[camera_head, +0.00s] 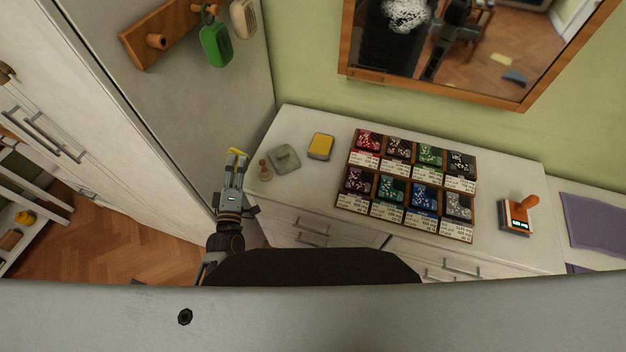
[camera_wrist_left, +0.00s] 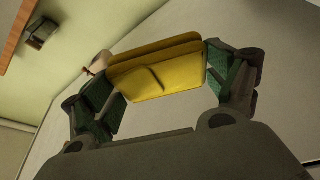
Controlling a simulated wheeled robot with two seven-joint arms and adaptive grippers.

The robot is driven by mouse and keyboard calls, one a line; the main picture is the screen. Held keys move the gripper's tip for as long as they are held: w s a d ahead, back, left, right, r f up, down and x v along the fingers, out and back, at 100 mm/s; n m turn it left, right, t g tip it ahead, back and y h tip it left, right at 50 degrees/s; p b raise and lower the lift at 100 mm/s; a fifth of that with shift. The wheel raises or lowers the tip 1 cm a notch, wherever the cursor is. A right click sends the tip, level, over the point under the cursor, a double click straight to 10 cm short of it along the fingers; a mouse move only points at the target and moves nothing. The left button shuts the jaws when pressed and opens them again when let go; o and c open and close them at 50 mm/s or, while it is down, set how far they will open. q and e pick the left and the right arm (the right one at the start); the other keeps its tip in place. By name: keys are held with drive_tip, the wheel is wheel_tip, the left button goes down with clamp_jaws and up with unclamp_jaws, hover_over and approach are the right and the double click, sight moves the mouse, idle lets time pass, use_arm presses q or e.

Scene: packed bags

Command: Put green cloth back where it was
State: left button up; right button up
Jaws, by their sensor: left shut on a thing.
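My left gripper (camera_head: 237,158) is shut on a yellow, flat, folded-looking item (camera_wrist_left: 157,66), held between its two fingers near the dresser's left end. The item also shows as a thin yellow strip at the fingertips in the head view (camera_head: 238,152). A dull grey-green, roughly square item (camera_head: 284,159) lies on the dresser to the right of the gripper; I cannot tell whether it is cloth. A bright green tag-like item (camera_head: 215,46) hangs from a wooden peg rack on the grey panel. My right gripper is not in view.
The white dresser (camera_head: 308,181) holds a small wooden peg-like object (camera_head: 264,170), a yellow block (camera_head: 320,146), a rack of several colored packets (camera_head: 405,183) and an orange-handled device (camera_head: 516,215). The grey panel (camera_head: 205,120) stands close left of the gripper. A mirror hangs behind.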

use_arm(q)
drive_tip(key=shift+w+d, duration=0.55)
drive_tip(key=shift+w, duration=0.1)
drive_tip(key=shift+w+d+r+m+h, duration=0.1)
drive_tip(key=shift+w+d+m+h, duration=0.05)
drive_tip(key=shift+d+m+h, duration=0.3)
drive_tip(key=shift+w+d+h, duration=0.25)
drive_tip(key=shift+w+d, duration=0.2)
drive_tip(key=shift+d, duration=0.1)
drive_tip(key=w+d+m+g+h+b, duration=0.25)
drive_tip(key=d+m+g, duration=0.5)
drive_tip(key=d, duration=0.45)
drive_tip(key=w+d+m+g+h+b, duration=0.2)
drive_tip(key=w+d+m+g+h, duration=0.2)
drive_tip(key=d+m+g, duration=0.65)
drive_tip(key=s+a+f+m+y+b, duration=0.3)
drive_tip(key=a+f+m+y, duration=0.1)
drive_tip(key=m, duration=0.4)
drive_tip(key=shift+s+f+t, duration=0.15)
drive_tip(key=shift+s+t, duration=0.05)
drive_tip(key=shift+t, duration=0.1)
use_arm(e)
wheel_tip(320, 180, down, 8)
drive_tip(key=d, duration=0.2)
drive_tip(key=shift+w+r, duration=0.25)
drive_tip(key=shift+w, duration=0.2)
